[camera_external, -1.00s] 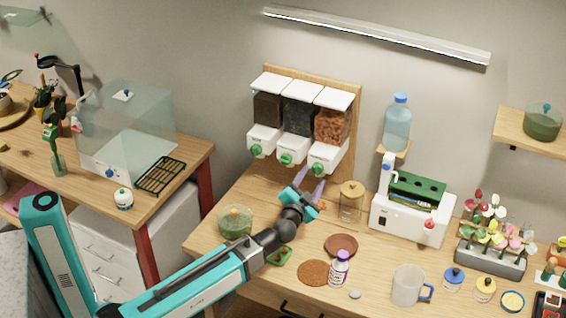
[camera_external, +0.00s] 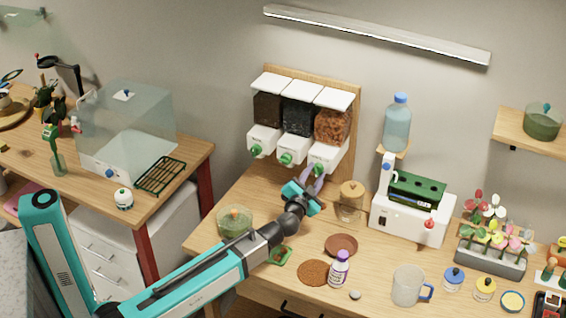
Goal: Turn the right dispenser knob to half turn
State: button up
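Three white dispensers hang on a wooden wall board. The right dispenser (camera_external: 331,128) holds orange-brown chunks, and its green knob (camera_external: 318,168) is low on its white front. The knob's exact angle is too small to read. The middle knob (camera_external: 286,158) and left knob (camera_external: 257,151) are clear of my gripper.
A glass jar with a wooden lid (camera_external: 351,200) stands close to the right of my gripper. A brown saucer (camera_external: 341,245) and a white bottle (camera_external: 339,269) are in front. A white machine (camera_external: 410,215) stands further right.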

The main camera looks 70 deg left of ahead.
jog(key=shift+f+m+b, duration=0.15)
jog(key=shift+m+b, duration=0.15)
jog(key=shift+b, duration=0.25)
jog(key=shift+m+b, duration=1)
jog(key=shift+m, duration=0.3)
jog(key=o, duration=1)
jog(key=shift+s+d, duration=0.1)
